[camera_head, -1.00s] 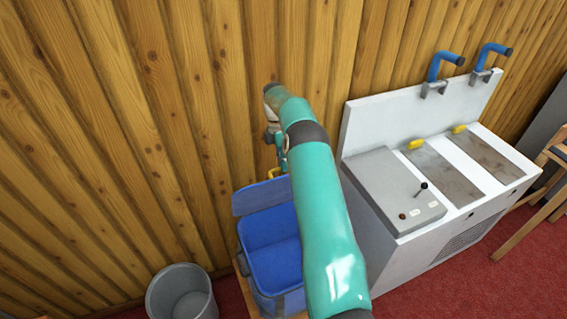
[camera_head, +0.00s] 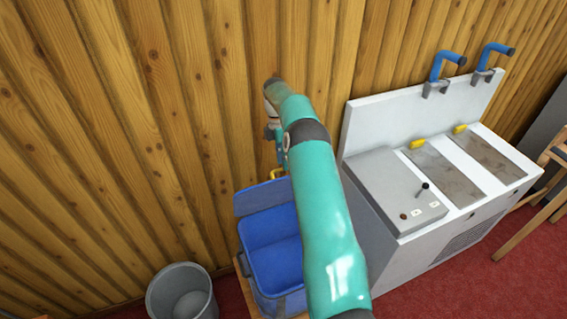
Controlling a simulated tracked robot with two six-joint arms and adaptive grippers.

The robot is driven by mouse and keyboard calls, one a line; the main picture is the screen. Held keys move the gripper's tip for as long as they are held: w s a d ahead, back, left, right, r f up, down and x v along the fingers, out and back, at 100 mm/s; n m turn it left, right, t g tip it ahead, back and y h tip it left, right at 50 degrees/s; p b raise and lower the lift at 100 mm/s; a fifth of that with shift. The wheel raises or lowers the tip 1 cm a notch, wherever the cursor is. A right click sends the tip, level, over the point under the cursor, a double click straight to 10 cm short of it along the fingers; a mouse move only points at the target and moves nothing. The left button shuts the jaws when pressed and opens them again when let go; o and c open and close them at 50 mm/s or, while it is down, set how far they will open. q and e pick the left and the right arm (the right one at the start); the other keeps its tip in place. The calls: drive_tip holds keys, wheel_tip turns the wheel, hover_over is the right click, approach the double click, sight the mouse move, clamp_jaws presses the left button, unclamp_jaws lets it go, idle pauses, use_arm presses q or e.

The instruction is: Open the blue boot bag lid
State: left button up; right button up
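The blue boot bag (camera_head: 275,262) stands on a wooden surface at the lower middle, partly covered by my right arm. Its lid (camera_head: 262,197) is raised at the back, beside the plank wall, and the blue inside of the bag shows. A small yellow part (camera_head: 277,173) shows at the lid's top edge. My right gripper (camera_head: 277,150) is above and behind that edge, mostly hidden by my own teal arm; its fingers are too small and covered to judge. My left gripper is not in view.
A white machine (camera_head: 390,258) with blue handles (camera_head: 446,66) stands close on the right of the bag. A grey bin (camera_head: 182,293) is on the red floor at the lower left. The plank wall (camera_head: 130,140) is right behind.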

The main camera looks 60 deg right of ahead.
wheel_tip(320, 180, up, 8)
drive_tip(key=shift+r, duration=0.25)
